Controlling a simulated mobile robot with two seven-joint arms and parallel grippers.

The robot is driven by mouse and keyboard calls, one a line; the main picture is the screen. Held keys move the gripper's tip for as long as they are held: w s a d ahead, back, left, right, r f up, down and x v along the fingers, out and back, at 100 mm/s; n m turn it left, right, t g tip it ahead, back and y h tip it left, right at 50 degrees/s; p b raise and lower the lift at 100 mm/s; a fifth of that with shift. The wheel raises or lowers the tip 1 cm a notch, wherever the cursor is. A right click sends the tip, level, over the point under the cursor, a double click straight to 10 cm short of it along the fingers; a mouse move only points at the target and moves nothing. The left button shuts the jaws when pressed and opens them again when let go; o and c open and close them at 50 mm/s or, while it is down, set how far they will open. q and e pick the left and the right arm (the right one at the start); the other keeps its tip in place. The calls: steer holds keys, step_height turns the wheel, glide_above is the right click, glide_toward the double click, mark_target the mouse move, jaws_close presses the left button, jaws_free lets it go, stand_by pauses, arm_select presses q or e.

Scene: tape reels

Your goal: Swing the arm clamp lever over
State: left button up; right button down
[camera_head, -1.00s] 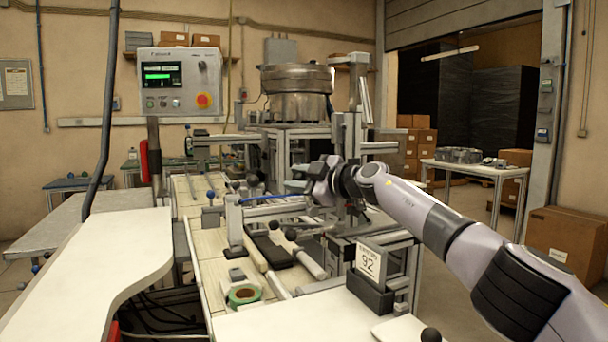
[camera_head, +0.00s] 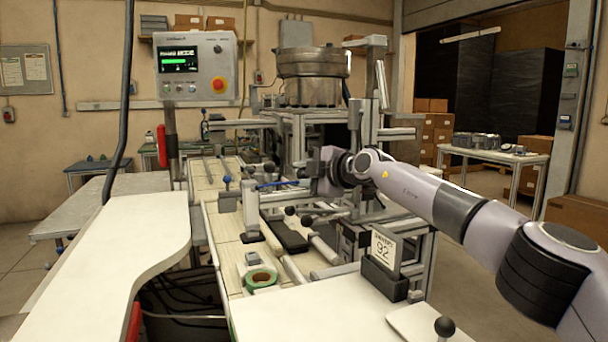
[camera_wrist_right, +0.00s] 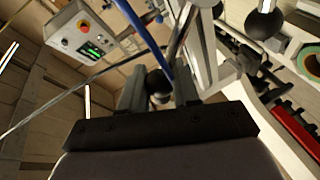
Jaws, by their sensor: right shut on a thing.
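A thin blue rod (camera_head: 278,184), which looks like the clamp lever, runs nearly level from the left of the assembly bench to my right gripper (camera_head: 316,170). In the right wrist view the blue rod (camera_wrist_right: 156,47) comes down from the top towards my fingers. The two fingers of the right gripper (camera_wrist_right: 159,88) stand on either side of a dark round knob (camera_wrist_right: 159,84) and are shut on it. Whether the knob and rod are one piece is hard to tell. The lever's pivot is not clear. My left gripper is not in view.
A metal bowl (camera_head: 311,80) stands on the frame behind the gripper. A control box (camera_head: 195,68) is at the back left. A white worktop (camera_head: 110,250) fills the left front.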

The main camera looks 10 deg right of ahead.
steer(key=shift+d+r, duration=0.1)
steer(key=c, duration=0.8)
jaws_free()
steer(key=shift+c, duration=0.2)
steer(key=shift+s, duration=0.1)
steer(key=b+v, duration=0.4)
steer(key=v, duration=0.3)
